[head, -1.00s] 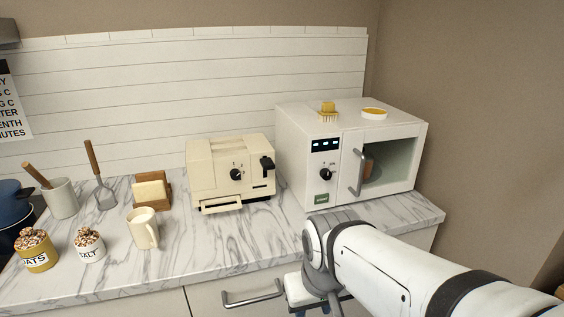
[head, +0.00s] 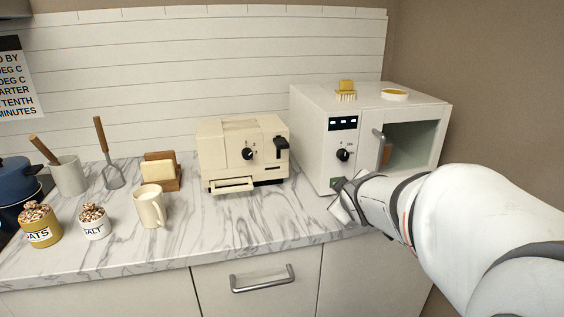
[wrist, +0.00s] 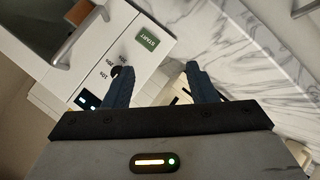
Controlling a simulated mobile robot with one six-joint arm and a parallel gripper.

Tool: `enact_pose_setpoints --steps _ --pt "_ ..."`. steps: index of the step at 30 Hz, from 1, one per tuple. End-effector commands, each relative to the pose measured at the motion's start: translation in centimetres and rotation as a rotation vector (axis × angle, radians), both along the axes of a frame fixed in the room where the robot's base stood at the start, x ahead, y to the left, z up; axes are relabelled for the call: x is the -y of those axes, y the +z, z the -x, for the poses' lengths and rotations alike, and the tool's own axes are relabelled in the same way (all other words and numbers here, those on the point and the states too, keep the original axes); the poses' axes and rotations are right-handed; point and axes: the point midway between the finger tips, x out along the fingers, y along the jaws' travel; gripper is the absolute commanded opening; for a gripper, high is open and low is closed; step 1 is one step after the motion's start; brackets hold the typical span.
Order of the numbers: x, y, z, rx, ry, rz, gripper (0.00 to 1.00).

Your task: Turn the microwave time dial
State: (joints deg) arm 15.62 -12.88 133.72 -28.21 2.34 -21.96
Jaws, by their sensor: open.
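The white microwave (head: 310,120) stands at the right end of the counter. Its black time dial (head: 343,155) is on the front panel, below the lit display (head: 343,123). In the wrist view, which is turned nearly upside down, the dial (wrist: 116,71) shows partly behind the left finger. My gripper (wrist: 159,68) is open with nothing between its two blue fingers. The left finger overlaps the dial in the picture; I cannot tell whether it touches. In the head view my arm reaches in front of the panel's lower part, and the fingers are not clearly visible.
A green START button (wrist: 147,40) sits near the dial. The microwave handle (head: 379,146) stands out beside the panel. A cream toaster (head: 222,160) with its own dial stands to the left. The marble counter (head: 270,215) before the toaster is clear.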

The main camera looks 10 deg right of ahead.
Motion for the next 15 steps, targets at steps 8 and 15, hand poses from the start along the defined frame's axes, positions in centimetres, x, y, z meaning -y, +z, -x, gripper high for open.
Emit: enact_pose_setpoints --steps 8,15 --pt "5.7 0.7 -7.0 0.315 0.333 0.504 0.52" --pt "6.6 1.2 -8.1 0.448 0.49 0.714 0.52"
